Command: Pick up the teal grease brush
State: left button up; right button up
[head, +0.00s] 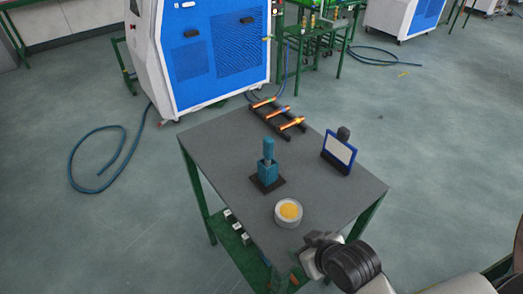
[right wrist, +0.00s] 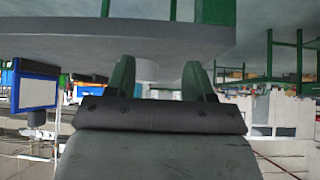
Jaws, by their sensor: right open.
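The teal grease brush (head: 268,148) stands upright in a teal holder (head: 267,172) on a dark square base, near the middle of the grey table (head: 222,150). A round pale pot (head: 289,222) with yellow content sits in front of it, nearer to me. My left gripper is not in view.
A dark rack (head: 279,119) with several orange-tipped tools lies at the table's far side. A blue-framed panel (head: 339,151) stands at the right; it also shows in the right wrist view (right wrist: 38,90). A blue and white machine (head: 205,55) stands behind the table.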

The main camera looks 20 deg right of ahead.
aim_at(272, 147)
jog(key=w+r+t+y, duration=0.1)
jog(key=w, duration=0.2)
jog(key=w+r+t, duration=0.2)
jog(key=w+r+t+y, duration=0.1)
jog(key=w+r+t, duration=0.1)
jog(key=w, duration=0.1)
jog(key=shift+w+n+y, duration=0.3)
jog(key=shift+n, duration=0.1)
jog(key=w+r+t, duration=0.1)
jog(key=w+r, duration=0.1)
jog(key=w, duration=0.1)
jog(key=w+r+t+y, duration=0.1)
jog(key=w+r+t, duration=0.1)
jog(key=w, duration=0.1)
jog(key=w+r+t+p, duration=0.1)
jog(key=w+r, duration=0.1)
jog(key=w, duration=0.2)
jog(key=shift+w+d+r, duration=0.1)
jog(key=shift+d+r, duration=0.1)
jog(key=shift+w+a+f, duration=0.1)
jog(key=shift+w+a, duration=0.05)
jog(key=shift+w, duration=0.4)
jog(key=shift+w+a, duration=0.15)
jog(key=shift+w, duration=0.2)
jog(key=p+x, duration=0.1)
jog(key=x, duration=0.2)
jog(key=shift+w, duration=0.25)
jog(key=shift+w+a, duration=0.2)
jog(key=shift+w, duration=0.15)
jog(key=shift+s, duration=0.1)
